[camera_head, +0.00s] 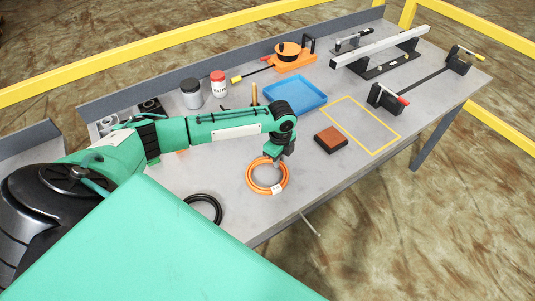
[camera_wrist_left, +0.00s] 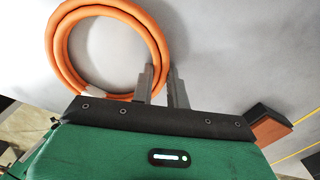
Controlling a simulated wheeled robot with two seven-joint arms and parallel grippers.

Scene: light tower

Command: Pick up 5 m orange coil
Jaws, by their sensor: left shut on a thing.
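The orange coil (camera_head: 252,187) is a ring of thick orange hose with a pale tag, near the front edge of the table in the head view. My left gripper (camera_head: 278,162) is above its far right part, fingers pointing down, and shut on the coil. In the left wrist view the coil (camera_wrist_left: 112,10) fills the upper left, and the gripper fingers (camera_wrist_left: 162,80) meet its right side. I cannot tell whether the coil touches the table. My right gripper is not in view.
A black coil (camera_head: 207,199) lies left of the orange one. A brown block (camera_head: 331,139), a blue tray (camera_head: 297,94) and a yellow outlined rectangle (camera_head: 372,152) are to the right. Jars (camera_head: 191,94) and an orange reel (camera_head: 291,60) stand at the back. A yellow rail runs behind.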

